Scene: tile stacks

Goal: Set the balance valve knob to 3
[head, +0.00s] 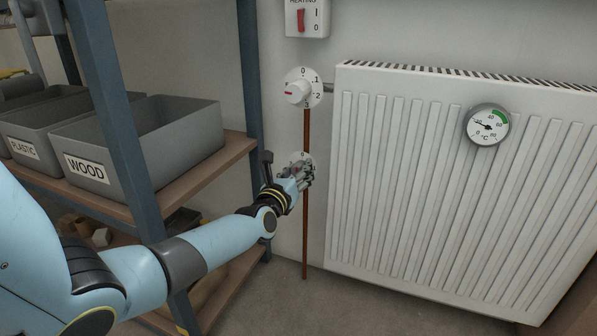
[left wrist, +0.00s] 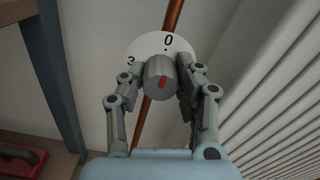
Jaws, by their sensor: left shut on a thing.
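The lower valve knob (left wrist: 162,80) is a grey cylinder with a red mark on its face, in front of a white round dial (left wrist: 143,48). In the left wrist view the dial shows 0 at the top and 3 at the left. The red mark points roughly up, near the 0 side. My left gripper (head: 304,172) is shut on this knob, one finger on each side; it also shows in the left wrist view (left wrist: 161,90). The gripper hides most of this dial in the head view. No name label for either knob is readable. My right gripper is out of view.
An upper white knob (head: 297,92) has a dial numbered 0 to 3, its red mark pointing left. A copper pipe (head: 306,230) runs down the wall. A radiator (head: 400,180) with a gauge (head: 487,125) stands right; shelves with a WOOD bin (head: 175,150) stand left.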

